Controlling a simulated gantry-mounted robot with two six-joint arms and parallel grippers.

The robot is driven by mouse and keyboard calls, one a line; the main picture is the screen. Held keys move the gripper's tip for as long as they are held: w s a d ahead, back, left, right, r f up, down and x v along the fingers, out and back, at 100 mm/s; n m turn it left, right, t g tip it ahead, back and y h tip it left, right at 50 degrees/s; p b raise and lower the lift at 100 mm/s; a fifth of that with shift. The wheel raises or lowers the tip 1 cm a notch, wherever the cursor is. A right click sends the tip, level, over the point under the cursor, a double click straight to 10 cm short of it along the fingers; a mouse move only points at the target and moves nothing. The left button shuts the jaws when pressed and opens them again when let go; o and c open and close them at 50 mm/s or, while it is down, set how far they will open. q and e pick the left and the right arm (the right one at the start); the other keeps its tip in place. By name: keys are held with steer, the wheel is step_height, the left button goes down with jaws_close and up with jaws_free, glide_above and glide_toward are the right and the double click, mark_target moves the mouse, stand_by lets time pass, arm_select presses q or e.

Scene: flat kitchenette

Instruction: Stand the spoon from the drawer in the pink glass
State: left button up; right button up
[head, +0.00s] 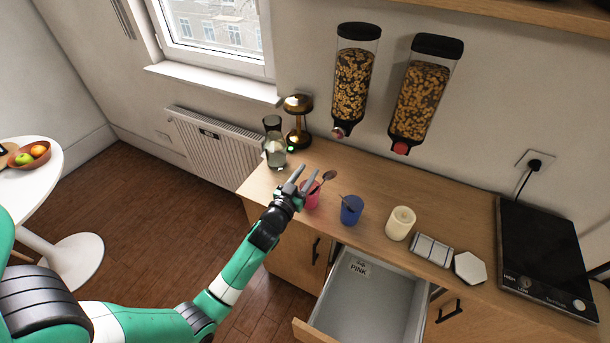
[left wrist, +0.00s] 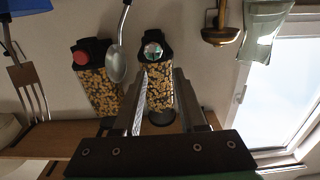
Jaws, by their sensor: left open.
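The pink glass (head: 312,199) stands upright on the counter, partly hidden behind my left gripper (head: 305,176). A spoon (head: 330,175) stands in the pink glass, bowl up, leaning to the right. The spoon also shows in the left wrist view (left wrist: 117,66), beside the fingers and not between them. My left gripper (left wrist: 160,78) is open and empty, its fingers pointing up and away over the glass. The open drawer (head: 393,293) has a card reading PINK (head: 360,268) near its back and looks otherwise empty. My right gripper is not in view.
A blue glass (head: 352,211) with a fork (left wrist: 27,85) stands right of the pink one. Farther right are a candle (head: 400,224) and a cooktop (head: 548,258). A carafe (head: 275,150) and brass lamp (head: 298,125) stand behind left; two cereal dispensers (head: 351,85) (head: 419,100) hang above.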

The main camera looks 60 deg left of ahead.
arm_select(q)
steer(key=v, duration=1.1)
steer(key=shift+s+d+b, duration=0.2)
steer(key=shift+d+b, duration=0.05)
steer(key=shift+b, duration=0.1)
stand_by(0.5)
